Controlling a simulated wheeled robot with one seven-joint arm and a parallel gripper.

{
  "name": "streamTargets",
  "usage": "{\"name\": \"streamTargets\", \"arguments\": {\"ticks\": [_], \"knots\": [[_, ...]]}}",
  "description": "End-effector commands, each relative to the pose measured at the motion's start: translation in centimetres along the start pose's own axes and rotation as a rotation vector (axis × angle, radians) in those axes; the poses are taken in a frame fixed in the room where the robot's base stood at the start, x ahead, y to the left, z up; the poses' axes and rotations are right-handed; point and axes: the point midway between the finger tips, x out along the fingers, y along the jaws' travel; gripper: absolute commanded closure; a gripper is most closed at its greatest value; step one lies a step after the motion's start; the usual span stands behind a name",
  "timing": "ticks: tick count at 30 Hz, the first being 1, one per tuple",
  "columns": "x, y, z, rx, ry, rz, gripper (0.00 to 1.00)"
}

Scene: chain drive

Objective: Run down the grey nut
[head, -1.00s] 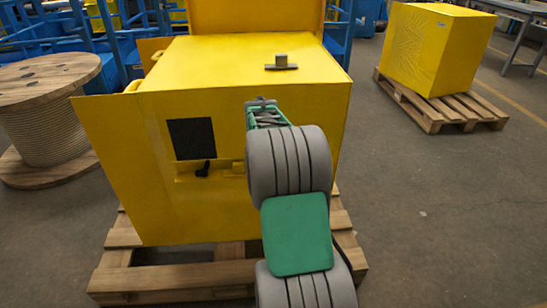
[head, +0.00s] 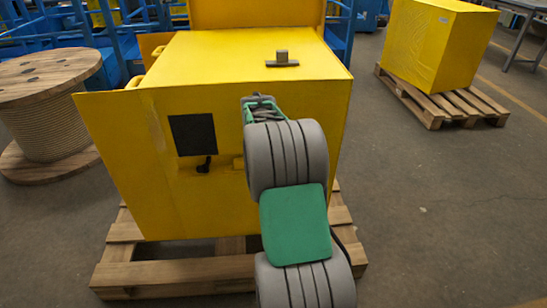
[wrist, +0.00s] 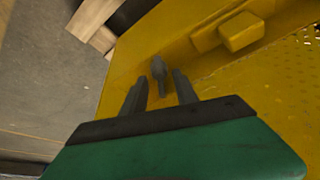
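My gripper (wrist: 160,78) shows two dark grey fingers standing apart in the wrist view, so it is open. A small grey piece with a pointed head and a narrow stem (wrist: 159,68) shows between and just beyond the fingertips, against a yellow surface. It may be the grey nut or its bolt; I cannot tell which, nor whether the fingers touch it. In the head view my arm covers the right part of the yellow machine's front (head: 220,205), and the fingertips are hidden there.
The machine stands on a wooden pallet (head: 175,278). A dark T-shaped piece (head: 282,60) sits on its top, and a black handle (head: 205,163) is on its front. A yellow ledge (wrist: 240,32) juts near my fingers. A cable spool (head: 45,120) stands left; open floor lies right.

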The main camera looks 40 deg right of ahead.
Motion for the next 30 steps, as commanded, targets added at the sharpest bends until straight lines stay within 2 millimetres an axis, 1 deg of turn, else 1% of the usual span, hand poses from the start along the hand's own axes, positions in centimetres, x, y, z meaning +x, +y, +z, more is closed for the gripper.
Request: {"name": "streamTargets", "arguments": {"ticks": [6, 8, 11, 15, 18, 21, 30], "knots": [[0.0, 0.0, 0.0, -0.001, -0.001, 0.0, 0.64], [-0.3, 0.0, 0.0, -0.001, 0.0, 0.0, 0.64], [-1.7, -0.1, -0.1, -0.001, 0.002, -0.002, 0.64], [-4.8, -0.1, -0.2, 0.0, 0.003, -0.002, 0.64], [-6.5, 0.0, -0.1, -0.001, 0.001, -0.001, 0.64], [-7.6, 0.0, 0.0, -0.001, 0.0, -0.001, 0.64], [-7.8, 0.0, 0.0, -0.001, -0.001, 0.0, 0.64]]}}
